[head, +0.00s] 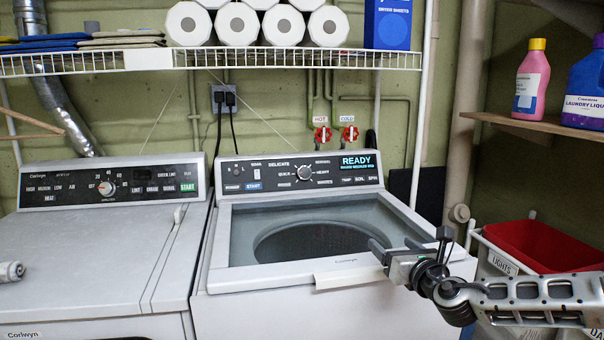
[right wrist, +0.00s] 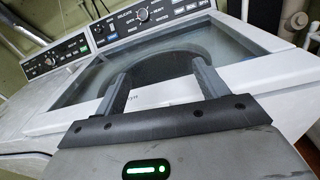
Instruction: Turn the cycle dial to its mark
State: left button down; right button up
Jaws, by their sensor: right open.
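The cycle dial (head: 304,173) is a round knob with a pale rim in the middle of the washer's dark control panel (head: 340,171). Labels such as DELICATE, QUICK and HEAVY ring it. Its pointer is too small to read. In the right wrist view the dial (right wrist: 143,14) shows near the top, beyond the fingers. My right gripper (head: 394,247) is open and empty over the front right of the washer's top, well short of the dial and to its right. Its two fingers (right wrist: 161,75) are apart in the wrist view. My left gripper is not seen.
The washer's display (head: 358,162) reads READY. A dryer (head: 90,240) with its own dial (head: 105,188) stands at left. A wire shelf (head: 250,60) with white rolls hangs above. A red bin (head: 540,248) stands at right.

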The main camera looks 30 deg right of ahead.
aim_at(303, 172)
jog(key=i, duration=1.2)
